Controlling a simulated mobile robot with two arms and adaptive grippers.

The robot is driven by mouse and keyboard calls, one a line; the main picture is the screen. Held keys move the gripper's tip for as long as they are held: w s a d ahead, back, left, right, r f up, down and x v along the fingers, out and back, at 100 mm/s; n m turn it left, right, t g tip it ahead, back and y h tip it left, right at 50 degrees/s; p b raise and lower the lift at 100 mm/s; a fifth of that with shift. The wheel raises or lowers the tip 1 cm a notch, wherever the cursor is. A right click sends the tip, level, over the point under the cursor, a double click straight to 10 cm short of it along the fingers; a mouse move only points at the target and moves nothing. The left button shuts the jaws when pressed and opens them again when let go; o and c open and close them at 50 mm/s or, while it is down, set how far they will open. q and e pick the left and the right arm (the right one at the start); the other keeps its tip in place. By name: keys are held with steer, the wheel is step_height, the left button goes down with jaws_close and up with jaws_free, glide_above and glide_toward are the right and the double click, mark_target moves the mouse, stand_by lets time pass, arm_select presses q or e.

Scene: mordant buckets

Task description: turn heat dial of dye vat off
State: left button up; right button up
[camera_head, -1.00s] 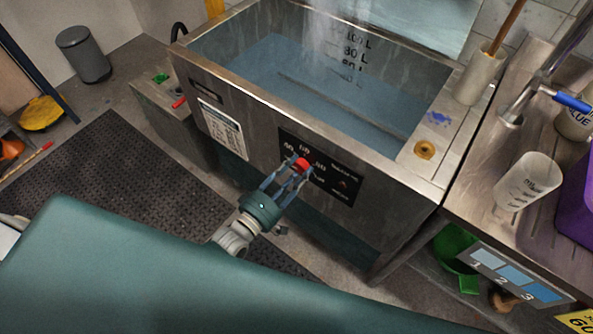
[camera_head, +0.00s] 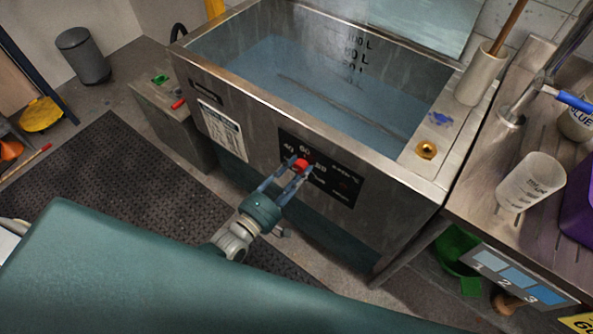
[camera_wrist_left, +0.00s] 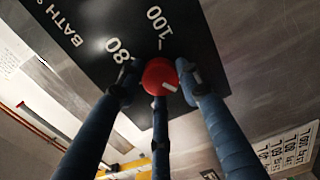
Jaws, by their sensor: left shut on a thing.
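The dye vat (camera_head: 262,101) is a steel tank of blue liquid with a black control panel (camera_head: 341,187) on its front. The red heat dial (camera_head: 300,165) sits on this panel, among white numbers. My left gripper (camera_head: 296,170) reaches up to the panel with its fingers closed around the dial. In the left wrist view the red dial (camera_wrist_left: 160,77) sits between the three blue fingers, with a pale mark at its lower right edge. The numbers 80 and 100 show beside it. The fingers hide part of the panel. My right gripper is not in view.
A steel counter with a measuring beaker (camera_head: 530,182) stands right of the vat. A brass fitting (camera_head: 426,150) is on the vat's right rim. A dark perforated mat (camera_head: 105,185) covers the floor at left. A grey bin (camera_head: 84,55) stands farther back.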

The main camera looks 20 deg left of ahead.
arm_select(q)
steer(key=o, duration=1.1)
steer(key=shift+s+d+f, duration=0.2)
steer(key=shift+f, duration=0.05)
steer(key=shift+o, duration=0.2)
steer(key=shift+r, duration=0.15)
steer(key=v, duration=1.2)
steer(key=shift+w, duration=0.1)
